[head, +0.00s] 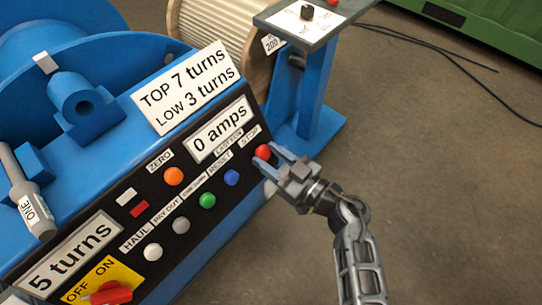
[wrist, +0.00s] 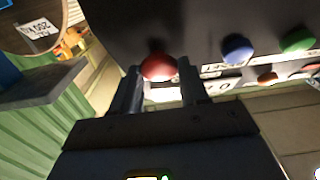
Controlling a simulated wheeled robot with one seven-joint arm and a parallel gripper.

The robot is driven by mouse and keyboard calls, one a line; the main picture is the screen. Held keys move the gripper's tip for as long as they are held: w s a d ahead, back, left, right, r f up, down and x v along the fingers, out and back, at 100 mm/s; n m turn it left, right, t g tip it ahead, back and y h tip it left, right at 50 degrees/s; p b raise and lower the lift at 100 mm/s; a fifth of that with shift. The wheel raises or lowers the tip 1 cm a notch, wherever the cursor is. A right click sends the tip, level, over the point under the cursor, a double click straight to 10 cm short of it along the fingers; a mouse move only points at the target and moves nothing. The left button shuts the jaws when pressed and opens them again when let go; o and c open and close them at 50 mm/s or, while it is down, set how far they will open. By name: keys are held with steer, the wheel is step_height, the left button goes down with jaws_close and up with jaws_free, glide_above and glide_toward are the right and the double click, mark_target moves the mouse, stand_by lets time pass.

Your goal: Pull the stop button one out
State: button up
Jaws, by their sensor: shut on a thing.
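The red stop button (head: 263,152) is at the right end of the button row on the black panel, by the STOP label (head: 250,136). My gripper (head: 272,160) is at this button, with its fingers on either side of it. In the wrist view the red button (wrist: 159,67) sits between the two fingertips (wrist: 160,76). The gripper is shut on the button. How far the button stands out from the panel cannot be told.
A blue button (head: 232,177), a green button (head: 207,200) and other buttons lie left of the stop button. A red OFF/ON switch (head: 111,293) is at the lower left. A blue post (head: 318,85) with a small control plate stands behind. Open floor lies to the right.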

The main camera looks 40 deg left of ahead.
jaws_close()
steer(key=shift+d+r, duration=0.1)
steer(key=p, duration=0.2)
steer(key=shift+d+r+p, duration=0.25)
steer(key=shift+d+p, duration=0.1)
steer(key=shift+d, duration=0.05)
steer(key=shift+f, duration=0.15)
steer(key=o, duration=0.6)
jaws_free()
steer(key=shift+d, duration=0.1)
steer(key=d+p, duration=0.1)
steer(key=d, duration=0.6)
steer(key=shift+s+d, duration=0.35)
steer(key=shift+d, duration=0.05)
